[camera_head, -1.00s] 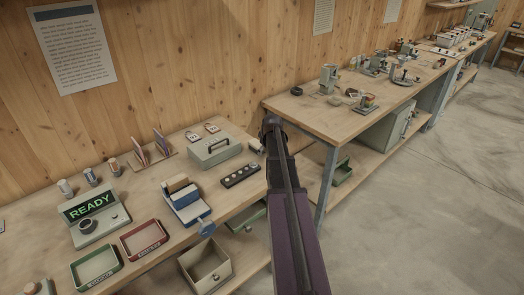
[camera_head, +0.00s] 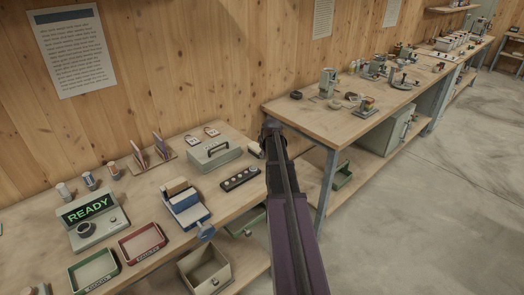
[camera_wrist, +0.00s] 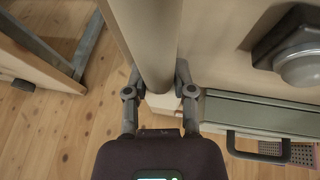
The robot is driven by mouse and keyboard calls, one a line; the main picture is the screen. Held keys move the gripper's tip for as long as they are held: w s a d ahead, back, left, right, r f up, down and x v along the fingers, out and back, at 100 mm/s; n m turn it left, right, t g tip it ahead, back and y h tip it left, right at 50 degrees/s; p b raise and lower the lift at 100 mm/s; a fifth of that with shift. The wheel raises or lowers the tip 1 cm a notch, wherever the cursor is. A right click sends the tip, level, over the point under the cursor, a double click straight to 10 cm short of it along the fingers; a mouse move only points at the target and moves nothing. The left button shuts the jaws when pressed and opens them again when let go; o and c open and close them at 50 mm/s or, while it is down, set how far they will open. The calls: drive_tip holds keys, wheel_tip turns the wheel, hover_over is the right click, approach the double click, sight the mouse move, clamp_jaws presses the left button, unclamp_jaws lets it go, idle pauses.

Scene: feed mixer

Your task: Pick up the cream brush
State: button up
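In the head view, a small cream piece (camera_head: 254,148), likely the cream brush, lies at the right end of the near bench, partly hidden by my arm. My gripper (camera_head: 271,129) is beside it there, its fingers too small to read. In the wrist view, a pale, smooth cylinder (camera_wrist: 150,40) runs from the top edge down between the two fingers of my gripper (camera_wrist: 159,80). It looks like part of the brush. A cream block (camera_wrist: 164,103) shows just below its end. The fingers stand apart on both sides of the cylinder; a firm hold is not visible.
A grey-green box with a handle (camera_head: 214,154) and a dark knob strip (camera_head: 241,179) stand left of my gripper. A blue-and-tan device (camera_head: 184,203) and green and red trays (camera_head: 142,243) are farther left. Another bench (camera_head: 330,118) stands to the right, past a gap.

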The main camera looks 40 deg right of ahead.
drive_tip(key=shift+r, duration=0.2)
clamp_jaws()
wheel_tip(320, 180, up, 4)
drive_tip(key=p, duration=0.4)
drive_tip(key=shift+f, duration=0.2)
drive_tip(key=s+d+p, duration=0.1)
drive_tip(key=s+d, duration=0.6)
drive_tip(key=s, duration=0.7)
drive_tip(key=shift+d+r, duration=0.2)
drive_tip(key=shift+r, duration=0.25)
drive_tip(key=shift+o, duration=0.7)
unclamp_jaws()
clamp_jaws()
drive_tip(key=shift+s+d, duration=0.1)
drive_tip(key=shift+s, duration=0.05)
